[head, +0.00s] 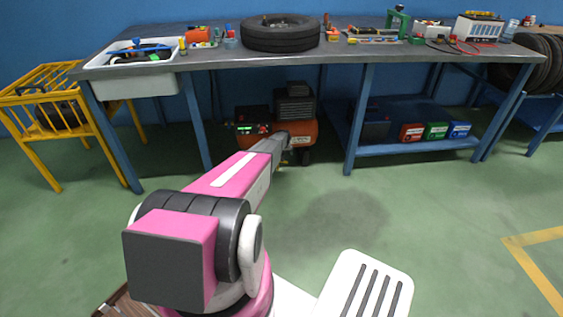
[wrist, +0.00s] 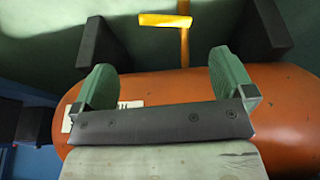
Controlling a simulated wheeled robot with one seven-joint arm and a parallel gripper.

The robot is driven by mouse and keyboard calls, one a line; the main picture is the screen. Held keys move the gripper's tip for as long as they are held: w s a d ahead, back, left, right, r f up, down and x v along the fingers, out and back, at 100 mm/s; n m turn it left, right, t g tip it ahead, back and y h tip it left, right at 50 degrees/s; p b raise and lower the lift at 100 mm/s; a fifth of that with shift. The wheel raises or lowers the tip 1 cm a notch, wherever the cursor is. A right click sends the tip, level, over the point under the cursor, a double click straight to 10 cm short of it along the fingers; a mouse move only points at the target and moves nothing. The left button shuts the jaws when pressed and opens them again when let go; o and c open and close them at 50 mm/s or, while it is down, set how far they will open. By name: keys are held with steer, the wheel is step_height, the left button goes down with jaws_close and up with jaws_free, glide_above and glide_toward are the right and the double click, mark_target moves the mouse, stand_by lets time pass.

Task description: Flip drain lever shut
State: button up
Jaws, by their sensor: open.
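The orange compressor tank (head: 303,131) stands on the floor under the workbench. It fills much of the wrist view (wrist: 285,100). A yellow drain lever (wrist: 164,20) shows at the top of the wrist view. Its bar lies across the picture, and a yellow stem (wrist: 184,48) runs from it toward the tank. My gripper (wrist: 163,70) is open, with its two green fingers apart over the tank. In the head view my arm hides part of the tank.
Dark feet of the compressor (wrist: 98,48) (wrist: 268,30) stand on both sides of the lever. The workbench (head: 218,60) is above, with blue legs (head: 358,118) to the right. A yellow cart (head: 50,120) stands at left. The green floor in front is clear.

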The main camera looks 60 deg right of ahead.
steer(key=w+f+m, duration=0.1)
steer(key=f, duration=0.2)
steer(key=d+f+m, duration=0.1)
steer(key=f, duration=0.2)
steer(key=w+d+f+m+h, duration=0.1)
steer(key=f, duration=0.2)
steer(key=shift+w+d+f, duration=0.25)
steer(key=shift+w, duration=0.05)
steer(key=shift+c, duration=0.3)
steer(key=c, duration=1)
steer(key=shift+c, duration=0.2)
